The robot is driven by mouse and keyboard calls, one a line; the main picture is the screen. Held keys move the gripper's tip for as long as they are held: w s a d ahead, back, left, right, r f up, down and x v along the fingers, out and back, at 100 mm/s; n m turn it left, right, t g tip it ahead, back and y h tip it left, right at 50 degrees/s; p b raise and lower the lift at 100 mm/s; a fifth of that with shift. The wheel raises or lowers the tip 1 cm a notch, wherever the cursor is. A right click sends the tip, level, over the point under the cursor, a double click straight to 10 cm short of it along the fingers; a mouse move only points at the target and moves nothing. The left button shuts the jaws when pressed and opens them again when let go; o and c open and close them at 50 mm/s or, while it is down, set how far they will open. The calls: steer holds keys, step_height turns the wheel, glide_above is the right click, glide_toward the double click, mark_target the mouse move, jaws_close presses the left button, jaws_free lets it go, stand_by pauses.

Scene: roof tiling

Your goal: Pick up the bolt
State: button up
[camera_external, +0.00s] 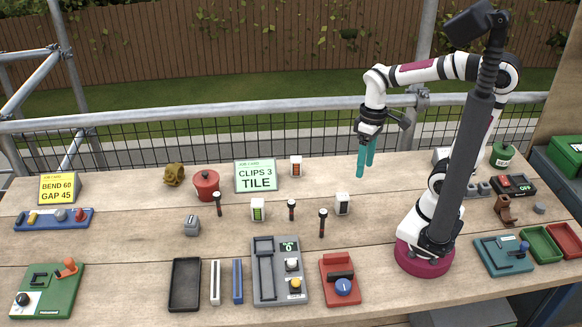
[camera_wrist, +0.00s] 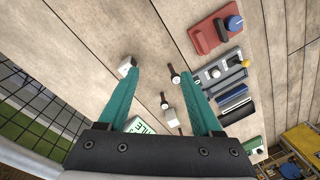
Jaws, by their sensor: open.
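Three dark bolt-like pieces with pale round heads stand on the wooden table: one on the left (camera_external: 217,204), one in the middle (camera_external: 291,210) and a longer one (camera_external: 322,224) nearer the front. Two of them show between my fingers in the wrist view, the longer one (camera_wrist: 174,74) and the middle one (camera_wrist: 164,101). I cannot tell which one is meant. My gripper (camera_external: 365,171) has teal fingers pointing down, open and empty, above the table's back right part. It is apart from all the bolts, behind and right of them.
White blocks stand close by, one on the right (camera_external: 342,204) and one with a green face (camera_external: 257,211). A red unit with a blue knob (camera_external: 341,284) and a grey panel (camera_external: 265,285) lie in front. A sign (camera_external: 255,175) and a red pot (camera_external: 206,184) stand behind.

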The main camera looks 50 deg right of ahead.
steer(key=w+a+f+n, duration=0.2)
steer(key=w+a+n, duration=0.3)
steer(key=w+n, duration=0.6)
steer(key=n+h, duration=0.1)
steer(key=n, duration=0.5)
glide_above(291, 202)
step_height(291, 202, down, 3)
step_height(291, 202, down, 16)
steer(key=shift+f, duration=0.1)
jaws_close()
